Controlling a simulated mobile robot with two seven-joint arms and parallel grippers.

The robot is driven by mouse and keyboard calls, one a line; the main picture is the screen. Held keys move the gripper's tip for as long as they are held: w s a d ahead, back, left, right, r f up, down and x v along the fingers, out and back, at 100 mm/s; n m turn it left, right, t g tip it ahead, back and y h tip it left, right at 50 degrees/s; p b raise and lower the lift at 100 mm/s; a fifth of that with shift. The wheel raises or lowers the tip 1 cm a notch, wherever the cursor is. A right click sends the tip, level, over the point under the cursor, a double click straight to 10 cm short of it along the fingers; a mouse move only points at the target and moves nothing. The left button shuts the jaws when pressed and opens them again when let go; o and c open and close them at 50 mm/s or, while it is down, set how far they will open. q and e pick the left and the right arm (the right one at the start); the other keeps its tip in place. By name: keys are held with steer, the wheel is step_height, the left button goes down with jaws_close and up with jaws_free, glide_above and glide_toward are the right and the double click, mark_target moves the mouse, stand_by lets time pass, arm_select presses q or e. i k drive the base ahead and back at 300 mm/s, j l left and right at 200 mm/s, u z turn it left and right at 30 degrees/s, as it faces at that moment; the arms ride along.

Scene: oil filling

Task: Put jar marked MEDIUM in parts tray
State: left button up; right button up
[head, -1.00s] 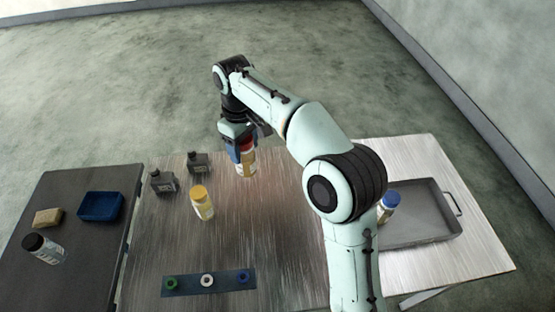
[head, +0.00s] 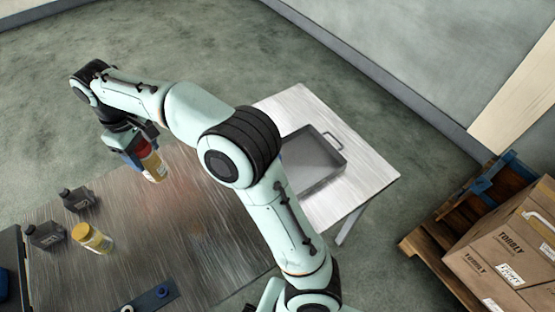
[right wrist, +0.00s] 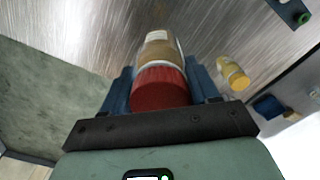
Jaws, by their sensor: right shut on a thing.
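My right gripper (head: 138,148) is shut on a jar (head: 153,167) with a red lid and amber contents. In the right wrist view the red lid (right wrist: 160,88) sits between the blue fingers, with the jar's body pointing at the table. The jar's marking cannot be read. It appears held above the table, slightly tilted. A grey metal tray (head: 325,174) with a handle lies on the right part of the table, apart from the jar; my right arm covers part of its left side. My left gripper is not in view.
A yellow-lidded jar (head: 92,238) and two dark bottles (head: 78,199) (head: 45,235) stand at the left. A dark blue strip (head: 152,299) lies at the front. The visible part of the tray looks empty. Boxes on a pallet (head: 505,255) stand right of the table.

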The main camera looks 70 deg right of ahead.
mark_target(314, 155)
steer(key=k+l+u, duration=0.1)
steer(key=k+l, duration=0.5)
steer(key=l, duration=0.25)
steer(key=k+l+u, duration=0.15)
steer(key=k+l, duration=0.5)
steer(key=l, duration=0.1)
